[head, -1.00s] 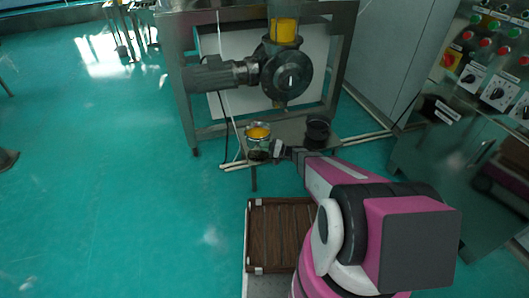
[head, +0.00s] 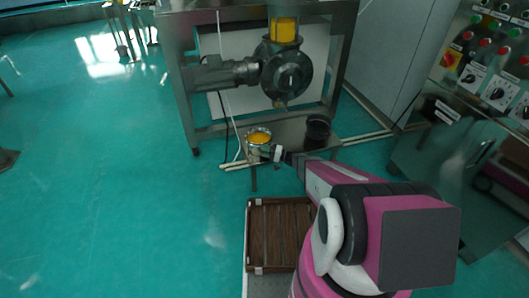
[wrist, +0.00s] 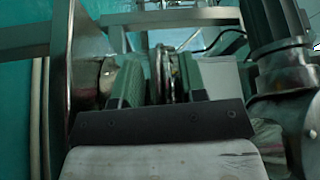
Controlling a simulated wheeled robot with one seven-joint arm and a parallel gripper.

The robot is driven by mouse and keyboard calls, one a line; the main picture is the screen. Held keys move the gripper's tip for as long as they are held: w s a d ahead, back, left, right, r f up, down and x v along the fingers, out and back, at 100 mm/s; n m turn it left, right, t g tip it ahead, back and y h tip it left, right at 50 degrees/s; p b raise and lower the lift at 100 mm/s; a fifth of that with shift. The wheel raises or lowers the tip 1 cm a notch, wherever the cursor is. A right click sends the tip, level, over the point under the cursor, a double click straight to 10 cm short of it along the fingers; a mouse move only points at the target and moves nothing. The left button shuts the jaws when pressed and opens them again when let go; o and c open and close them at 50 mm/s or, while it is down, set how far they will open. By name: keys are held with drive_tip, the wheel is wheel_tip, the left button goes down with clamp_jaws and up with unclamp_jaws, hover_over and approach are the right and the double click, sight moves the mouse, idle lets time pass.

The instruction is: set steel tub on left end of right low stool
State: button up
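The steel tub (head: 250,149), with yellow contents, is at the left end of the low stool (head: 290,133) in the head view. Whether its base rests on the stool top or is just above it, I cannot tell. My gripper (head: 277,153) is at the tub's right side. In the wrist view my gripper (wrist: 160,82) has its two green-padded fingers close together on a thin upright metal part, which appears to be the tub's wall. The tub's lower side is partly hidden by my gripper.
A dark pot (head: 318,128) stands at the right end of the stool. A steel frame with a motor and valve (head: 285,72) stands behind and above. A brown slatted crate (head: 278,207) is in front. Open green floor lies to the left.

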drive_tip(key=v, duration=1.2)
drive_tip(key=s+a+r+n+g+h, duration=0.1)
drive_tip(key=s+a+r+g+h, duration=0.1)
drive_tip(key=s+r+g+h, duration=0.65)
drive_tip(key=s+d+r+t+h, duration=0.2)
drive_tip(key=s+r+h, duration=0.3)
drive_tip(key=r, duration=0.3)
drive_tip(key=s+d+r+t+h, duration=0.2)
drive_tip(key=s+d+r+h, duration=0.3)
drive_tip(key=s+r, duration=0.2)
drive_tip(key=shift+d+r+t, duration=0.25)
drive_tip(key=shift+r+t, duration=0.1)
drive_tip(key=shift+r, duration=0.15)
